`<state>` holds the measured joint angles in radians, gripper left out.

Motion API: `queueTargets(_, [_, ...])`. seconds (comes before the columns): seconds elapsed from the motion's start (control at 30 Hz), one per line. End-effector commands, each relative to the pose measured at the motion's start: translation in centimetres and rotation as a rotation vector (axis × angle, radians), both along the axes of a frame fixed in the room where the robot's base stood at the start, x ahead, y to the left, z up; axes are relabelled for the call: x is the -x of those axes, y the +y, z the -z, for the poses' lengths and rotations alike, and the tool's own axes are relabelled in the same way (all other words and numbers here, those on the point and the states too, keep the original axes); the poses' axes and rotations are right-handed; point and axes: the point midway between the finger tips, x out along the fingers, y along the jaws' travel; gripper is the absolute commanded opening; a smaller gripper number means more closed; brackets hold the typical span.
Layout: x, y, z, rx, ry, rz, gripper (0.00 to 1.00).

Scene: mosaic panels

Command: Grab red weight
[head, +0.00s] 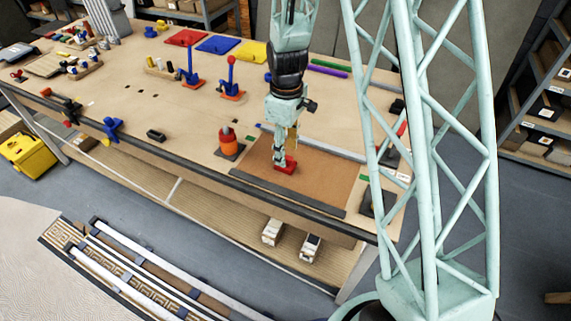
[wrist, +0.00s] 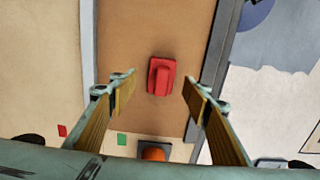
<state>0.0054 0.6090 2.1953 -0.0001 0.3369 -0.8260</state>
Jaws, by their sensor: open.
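The red weight (wrist: 161,76) lies on the brown board, with a raised grip along its top. In the head view the red weight (head: 286,168) shows at the foot of my arm, partly covered by my gripper (head: 284,158). In the wrist view my gripper (wrist: 158,92) is open, with one finger left and one right of the red weight. The weight appears a little beyond the fingertips, between their lines. No contact is visible in the wrist view.
The brown board (head: 322,186) has dark and pale edge strips. An orange round object on a dark base (head: 229,145) stands left of the board. Blue and red clamp-like tools (head: 231,80) stand farther back on the workbench (head: 150,105). The board around the weight is clear.

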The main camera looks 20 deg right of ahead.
Motion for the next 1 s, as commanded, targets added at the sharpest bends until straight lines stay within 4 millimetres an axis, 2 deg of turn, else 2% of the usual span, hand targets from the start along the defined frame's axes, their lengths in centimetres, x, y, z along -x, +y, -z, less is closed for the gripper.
queueTargets(0.37, [0.1,0.1,0.7,0.000,0.003,0.000,0.44])
queueTargets(1.0, [0.1,0.4,5.0,0.000,0.001,0.000,0.44])
